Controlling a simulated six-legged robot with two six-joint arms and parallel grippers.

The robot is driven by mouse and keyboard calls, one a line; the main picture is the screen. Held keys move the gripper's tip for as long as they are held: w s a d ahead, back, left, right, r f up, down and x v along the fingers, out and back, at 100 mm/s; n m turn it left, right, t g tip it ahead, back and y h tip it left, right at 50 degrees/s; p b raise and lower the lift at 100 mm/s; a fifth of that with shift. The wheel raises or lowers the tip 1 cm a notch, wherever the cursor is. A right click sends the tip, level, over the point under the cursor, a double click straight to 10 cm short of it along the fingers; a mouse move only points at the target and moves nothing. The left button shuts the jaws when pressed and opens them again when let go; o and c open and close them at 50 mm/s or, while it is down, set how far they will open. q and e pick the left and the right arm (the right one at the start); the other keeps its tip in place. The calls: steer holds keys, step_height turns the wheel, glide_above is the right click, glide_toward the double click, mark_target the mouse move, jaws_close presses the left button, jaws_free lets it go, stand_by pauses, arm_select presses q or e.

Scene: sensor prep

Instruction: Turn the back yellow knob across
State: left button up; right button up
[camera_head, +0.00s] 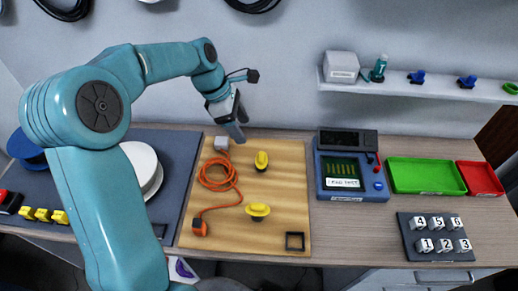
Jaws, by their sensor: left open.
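The back yellow knob (262,160) sits on the light wooden board (285,190); its grip looks turned roughly front to back. A second yellow knob (258,211) sits nearer the front of the board, with its grip lying across. My left arm comes in from the left, and its gripper (239,130) hangs over the board's back edge, pointing down. It is left of and behind the back knob, apart from it and empty. The small gap between its fingers is hard to see. My right gripper is out of view.
An orange cable (218,182) lies coiled left of the knobs, with a grey block (221,143) near the gripper. A blue tester (350,175), a green tray (425,176) and a red tray (480,178) stand to the right. A shelf (430,90) juts from the wall.

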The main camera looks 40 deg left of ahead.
mark_target(261, 156)
arm_select(q)
steer(key=x, duration=1)
steer(key=shift+d+f+p, duration=0.2)
steer(key=shift+f+p, duration=0.05)
steer(key=shift+p, duration=0.1)
steer(key=shift+w+d+f, duration=0.15)
steer(key=shift+d+f, duration=0.15)
steer(key=shift+f, duration=0.05)
steer(key=shift+a, duration=0.15)
steer(key=c, duration=1.1)
